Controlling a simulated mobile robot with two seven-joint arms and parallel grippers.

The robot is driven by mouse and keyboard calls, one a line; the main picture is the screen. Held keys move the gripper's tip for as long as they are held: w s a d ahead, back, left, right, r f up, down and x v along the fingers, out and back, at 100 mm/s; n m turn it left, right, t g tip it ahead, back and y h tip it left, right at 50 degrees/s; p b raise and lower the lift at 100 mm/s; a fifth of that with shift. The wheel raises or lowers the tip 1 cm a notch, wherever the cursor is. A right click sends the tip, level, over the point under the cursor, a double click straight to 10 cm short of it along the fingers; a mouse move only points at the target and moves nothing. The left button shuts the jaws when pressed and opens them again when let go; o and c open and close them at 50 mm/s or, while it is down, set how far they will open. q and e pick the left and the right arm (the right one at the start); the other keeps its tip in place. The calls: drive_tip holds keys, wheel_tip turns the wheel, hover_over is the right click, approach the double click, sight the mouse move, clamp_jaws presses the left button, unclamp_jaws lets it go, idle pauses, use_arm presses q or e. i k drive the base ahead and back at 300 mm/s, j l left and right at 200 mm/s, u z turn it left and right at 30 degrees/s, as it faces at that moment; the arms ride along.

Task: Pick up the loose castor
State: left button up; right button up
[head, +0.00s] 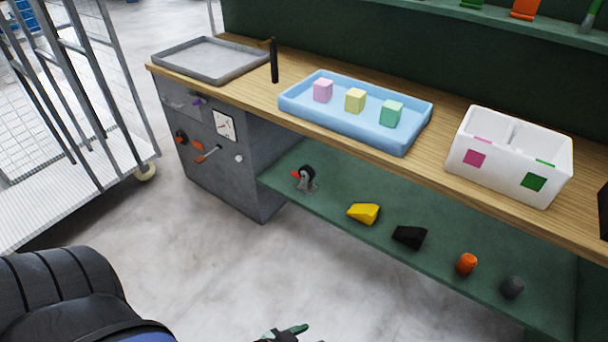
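The loose castor (305,179) stands on the green lower shelf (330,206) under the workbench, near the shelf's left end. It is small, with a dark top, a grey lower part and a red tab on its left side. What looks like my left gripper (287,334) shows only as a dark and green tip at the bottom edge. It is well below the castor in the picture and apart from it. Most of it is cut off, so its opening is hidden. My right gripper is out of view.
A yellow wedge (363,213), black wedge (409,237), orange cylinder (466,264) and dark cylinder (512,287) share the shelf. The grey cabinet (238,186) borders its left end. The wooden worktop (262,91) overhangs it. A cage trolley (80,182) stands left. The floor in front is clear.

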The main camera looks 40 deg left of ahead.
sight(307, 173)
drive_tip(key=i+j, duration=0.15)
drive_tip(key=j, duration=0.25)
drive_tip(key=i+j, duration=0.15)
drive_tip(key=j, duration=0.25)
drive_tip(key=i+j, duration=0.15)
drive_tip(key=j, duration=0.2)
drive_tip(key=i+j, duration=0.15)
drive_tip(key=j, duration=0.25)
drive_tip(key=i+j, duration=0.15)
drive_tip(key=j, duration=0.25)
drive_tip(key=i+j, duration=0.15)
drive_tip(key=j, duration=0.25)
drive_tip(key=i+j, duration=0.15)
drive_tip(key=j, duration=0.25)
